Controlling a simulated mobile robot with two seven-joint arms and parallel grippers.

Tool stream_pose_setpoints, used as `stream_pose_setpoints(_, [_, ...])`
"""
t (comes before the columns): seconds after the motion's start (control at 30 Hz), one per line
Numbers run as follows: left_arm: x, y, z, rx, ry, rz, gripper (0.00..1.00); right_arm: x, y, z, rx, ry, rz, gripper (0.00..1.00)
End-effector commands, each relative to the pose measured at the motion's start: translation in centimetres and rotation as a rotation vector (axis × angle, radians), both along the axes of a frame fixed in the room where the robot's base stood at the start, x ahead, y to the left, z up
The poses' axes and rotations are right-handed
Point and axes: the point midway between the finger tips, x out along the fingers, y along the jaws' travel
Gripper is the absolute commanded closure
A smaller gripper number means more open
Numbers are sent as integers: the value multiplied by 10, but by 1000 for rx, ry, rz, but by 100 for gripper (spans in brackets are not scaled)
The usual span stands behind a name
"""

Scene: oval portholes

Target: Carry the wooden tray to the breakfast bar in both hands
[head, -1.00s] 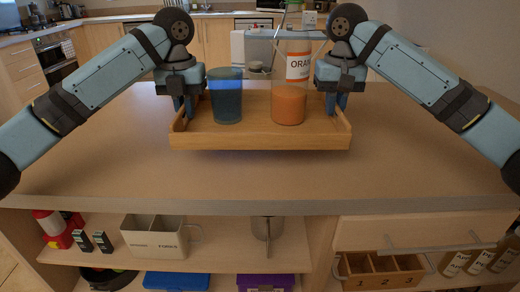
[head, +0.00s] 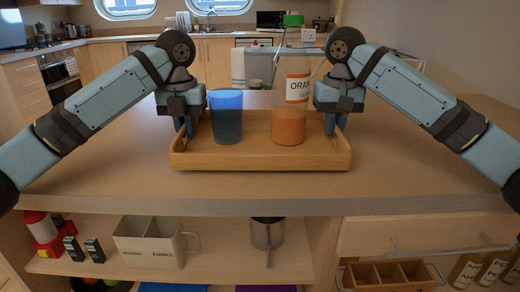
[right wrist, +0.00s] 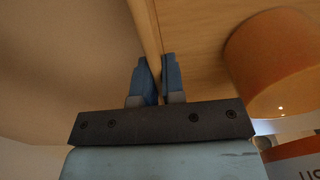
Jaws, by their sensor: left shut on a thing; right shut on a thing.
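The wooden tray (head: 260,160) is level over the counter in the head view. I cannot tell whether its underside touches the top. My left gripper (head: 188,128) is shut on the tray's left side. My right gripper (head: 333,125) is shut on its right side; the right wrist view shows its fingers (right wrist: 157,80) either side of the tray wall (right wrist: 146,35).
The wide counter (head: 410,170) is bare either side of the tray; its front edge is close below. Shelves under it hold a divided cutlery caddy (head: 150,245), a metal pot (head: 267,235) and a wooden box (head: 388,275). A kitchen with oval windows lies behind.

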Motion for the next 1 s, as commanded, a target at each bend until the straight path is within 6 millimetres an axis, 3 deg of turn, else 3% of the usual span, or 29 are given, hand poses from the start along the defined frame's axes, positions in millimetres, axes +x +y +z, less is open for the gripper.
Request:
stream_pose_setpoints(0.23, [1,3,-8,4,8,7,100,1,-4,-5,-4,5,-7,100])
stream_pose_setpoints(0.3, [1,3,-9,5,9,7,77,1,-3,-7,-5,6,-7,77])
stream_pose_setpoints(0.37, [1,3,-9,4,9,6,65,1,-3,-6,-4,6,-6,65])
stream_pose_setpoints(0.73, [0,0,-1,2,5,1,65,0,0,-5,-1,3,0,65])
stream_pose_setpoints(1.0, [-4,0,43,5,-6,4,65,0,1,-3,0,2,2,65])
